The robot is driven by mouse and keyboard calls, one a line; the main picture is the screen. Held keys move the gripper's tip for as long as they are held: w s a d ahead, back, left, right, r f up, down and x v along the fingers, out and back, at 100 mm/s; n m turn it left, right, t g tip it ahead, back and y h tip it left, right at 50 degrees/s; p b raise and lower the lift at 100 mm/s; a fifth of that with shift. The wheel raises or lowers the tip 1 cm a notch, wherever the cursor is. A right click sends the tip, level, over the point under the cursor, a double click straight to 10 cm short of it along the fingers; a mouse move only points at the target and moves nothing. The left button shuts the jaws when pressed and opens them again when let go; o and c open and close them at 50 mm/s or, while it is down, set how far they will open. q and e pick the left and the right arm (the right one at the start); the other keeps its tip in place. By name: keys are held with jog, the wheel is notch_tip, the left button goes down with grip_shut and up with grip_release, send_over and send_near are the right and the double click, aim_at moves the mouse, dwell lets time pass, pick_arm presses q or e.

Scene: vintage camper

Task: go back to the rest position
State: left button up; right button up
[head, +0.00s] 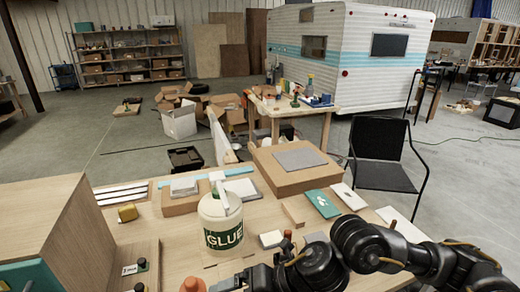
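My black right arm (365,245) comes in from the lower right and bends down to the left over the front of the workbench (262,222). Its far end, where my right gripper (232,284) seems to be, is low at the bottom edge, just in front of the glue bottle. The fingers are too dark and cropped to tell whether they are open or shut. My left gripper is not in view. The white glue bottle (222,215) with a green label stands upright on the bench, close behind the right gripper.
A wooden cabinet (80,235) stands at left. A cardboard box (290,168), a teal booklet (322,203), a wood block (292,214) and an orange-tipped item (193,285) are on the bench. A black chair (385,165) stands beyond.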

jog(key=w+d+f+m+t+h, duration=0.1)
jog(key=d+f+m+t+h, duration=0.3)
jog(key=m, duration=0.9)
jog(key=w+d+f+m+t+h, duration=0.1)
jog(key=d+f+m+t, duration=0.3)
jog(key=d+m, duration=0.6)
jog(key=s+d+f+m+g+h, duration=0.3)
jog(key=s+d+f+m, duration=0.35)
jog(key=s, duration=0.25)
jog(key=s+d+f+m+g+h, duration=0.2)
jog(key=s+d+f+m+g, duration=0.1)
jog(key=s+d+f+m, duration=0.45)
notch_tip(320, 180, down, 27)
jog(key=s+n+b, duration=0.2)
jog(key=b, duration=0.3)
jog(key=s+d+f+g+b, duration=0.1)
jog(key=s+f+b, duration=0.1)
jog(key=s+f, duration=0.6)
jog(key=s+d+f+g+b, duration=0.1)
jog(key=s+d+f+b, duration=0.1)
jog(key=s+f, duration=0.7)
notch_tip(320, 180, down, 6)
jog(key=shift+s+d+h+b, duration=0.25)
jog(key=shift+d+h+b, duration=0.05)
jog(key=shift+b, duration=0.2)
